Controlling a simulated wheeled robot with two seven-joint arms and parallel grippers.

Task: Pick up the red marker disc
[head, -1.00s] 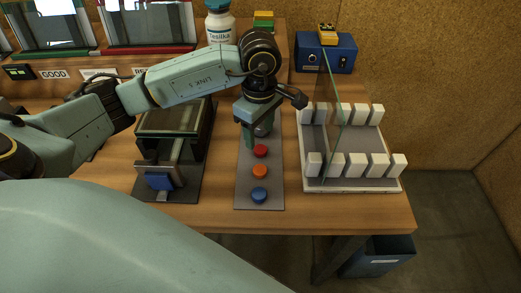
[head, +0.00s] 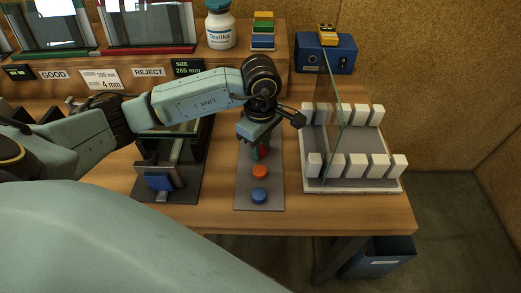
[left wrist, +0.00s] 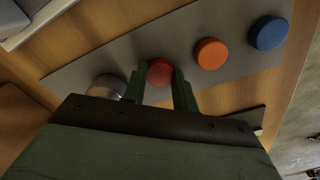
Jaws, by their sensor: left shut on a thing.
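The red marker disc (left wrist: 160,72) sits between the two fingers of my left gripper (left wrist: 160,88) in the left wrist view. In the head view my left gripper (head: 262,152) reaches down over the grey mat (head: 245,195), and only a small red part of the disc (head: 265,151) shows there. The left gripper is shut on the disc, low over the mat; I cannot tell whether the disc still touches it. An orange disc (head: 260,172) and a blue disc (head: 259,195) lie in line on the mat, nearer the front. My right gripper is not in view.
A white-block rack (head: 350,188) with an upright glass pane (head: 333,130) stands close on the right. A dark frame fixture with a blue block (head: 158,182) stands on the left. A metal round piece (left wrist: 106,87) is beside the gripper. A blue bin (head: 378,258) is on the floor.

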